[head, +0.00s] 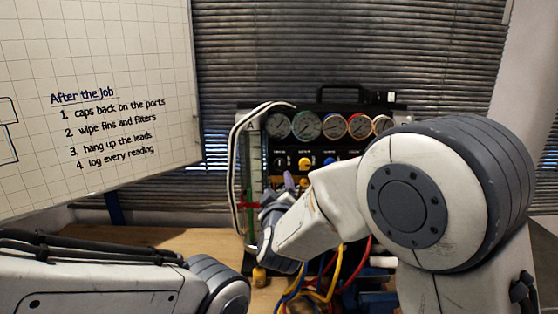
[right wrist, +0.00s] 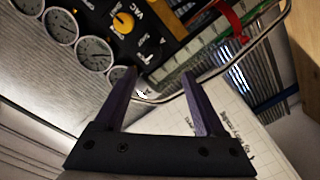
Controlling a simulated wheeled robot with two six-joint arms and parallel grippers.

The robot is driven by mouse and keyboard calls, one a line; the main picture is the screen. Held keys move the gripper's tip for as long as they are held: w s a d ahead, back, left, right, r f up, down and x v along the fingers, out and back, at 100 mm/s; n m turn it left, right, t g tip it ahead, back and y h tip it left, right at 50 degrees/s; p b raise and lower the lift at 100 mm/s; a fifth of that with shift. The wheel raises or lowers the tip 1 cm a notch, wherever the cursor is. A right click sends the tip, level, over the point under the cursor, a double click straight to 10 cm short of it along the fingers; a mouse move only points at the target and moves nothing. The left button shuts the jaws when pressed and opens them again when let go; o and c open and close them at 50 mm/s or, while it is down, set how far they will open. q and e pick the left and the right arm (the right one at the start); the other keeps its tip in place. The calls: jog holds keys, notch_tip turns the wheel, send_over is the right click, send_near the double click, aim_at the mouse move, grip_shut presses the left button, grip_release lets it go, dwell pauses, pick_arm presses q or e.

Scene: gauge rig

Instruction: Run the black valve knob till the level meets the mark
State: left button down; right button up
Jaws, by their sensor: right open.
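The gauge rig is a black panel with a row of round dials, and the black valve knob (head: 281,162) sits under the leftmost dial in the head view. The green-tinted level tube (head: 253,178) stands at the rig's left side, with a red mark (head: 248,205) across it. It also shows in the right wrist view (right wrist: 198,62). I cannot read the liquid level. My right gripper (head: 279,192) is in front of the rig's lower left, partly hidden by its own wrist. In the right wrist view its jaws (right wrist: 160,82) are open and empty. My left gripper is out of view.
A yellow knob (head: 304,163) and a blue knob (head: 329,161) sit right of the black one. A pale looped cable (head: 236,165) runs beside the tube. Coloured hoses (head: 335,275) hang below. Bare wooden bench (head: 170,240) lies left, under a whiteboard (head: 120,60).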

aim_at(279, 166)
jog(key=shift+h, duration=0.3)
jog(key=w+p, duration=0.1)
jog(key=w, duration=0.2)
jog(key=w+p, duration=0.1)
jog(key=w, duration=0.2)
jog(key=w+r+p, duration=0.1)
jog(key=w, duration=0.2)
jog(key=shift+w+d+p, duration=0.25)
jog(key=shift+w+p, duration=0.1)
jog(key=shift+w+f, duration=0.15)
jog(key=shift+w, duration=0.4)
grip_shut()
